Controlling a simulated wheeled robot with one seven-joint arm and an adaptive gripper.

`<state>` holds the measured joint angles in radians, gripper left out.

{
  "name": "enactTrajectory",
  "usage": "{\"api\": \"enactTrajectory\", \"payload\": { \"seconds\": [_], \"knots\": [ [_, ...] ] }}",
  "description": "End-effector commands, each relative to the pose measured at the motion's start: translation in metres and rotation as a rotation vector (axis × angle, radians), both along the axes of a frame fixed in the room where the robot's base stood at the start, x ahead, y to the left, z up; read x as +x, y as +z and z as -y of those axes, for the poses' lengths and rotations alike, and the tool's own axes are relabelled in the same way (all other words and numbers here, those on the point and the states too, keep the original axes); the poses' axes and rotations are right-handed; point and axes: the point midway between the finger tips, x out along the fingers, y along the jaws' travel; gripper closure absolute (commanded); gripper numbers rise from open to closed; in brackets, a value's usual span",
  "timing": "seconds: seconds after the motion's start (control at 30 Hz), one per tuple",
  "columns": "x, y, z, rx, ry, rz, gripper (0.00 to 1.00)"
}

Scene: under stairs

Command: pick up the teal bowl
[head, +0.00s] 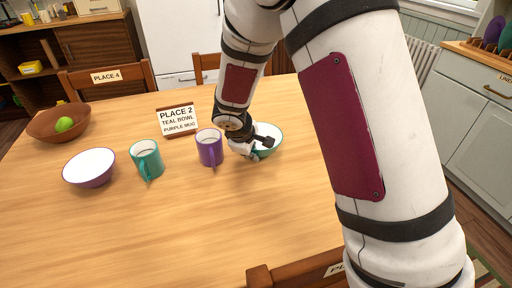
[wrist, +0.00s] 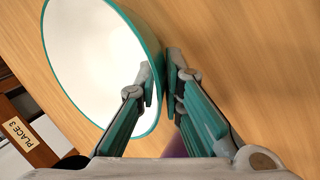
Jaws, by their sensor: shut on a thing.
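The teal bowl (head: 272,132) is white inside with a teal outside and rim, and sits at the right of the group on the wooden table. My gripper (head: 259,147) is at its near left side. In the wrist view the bowl (wrist: 95,60) fills the upper left. There my gripper (wrist: 161,78) has one finger inside the bowl and the other outside, shut on the rim. My gripper hides part of the bowl in the head view. I cannot tell whether the bowl touches the table.
A purple mug (head: 209,148) stands just left of my gripper. Further left are a teal mug (head: 146,160), a purple bowl (head: 89,168) and a brown bowl (head: 48,123) holding a green fruit. A sign (head: 177,120) stands behind the mugs. The table's front left is clear.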

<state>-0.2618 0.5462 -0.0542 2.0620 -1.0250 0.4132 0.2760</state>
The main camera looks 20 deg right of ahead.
Motion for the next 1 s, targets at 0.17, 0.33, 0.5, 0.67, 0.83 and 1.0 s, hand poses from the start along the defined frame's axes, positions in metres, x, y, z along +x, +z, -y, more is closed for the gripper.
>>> {"api": "enactTrajectory", "payload": {
  "seconds": [0.17, 0.33, 0.5, 0.67, 0.83, 1.0],
  "knots": [
    [0.0, 0.006, 0.0, 0.0, -0.001, 0.0, 1.0],
    [0.001, 0.025, 0.0, 0.001, -0.001, 0.003, 1.0],
    [-0.014, 0.037, -0.005, -0.002, 0.004, 0.0, 1.0],
    [-0.051, 0.04, -0.015, -0.002, 0.006, 0.0, 1.0],
    [-0.094, 0.044, -0.027, 0.0, 0.006, 0.001, 1.0],
    [-0.128, 0.047, -0.035, -0.001, 0.003, 0.0, 1.0]
  ]
}}
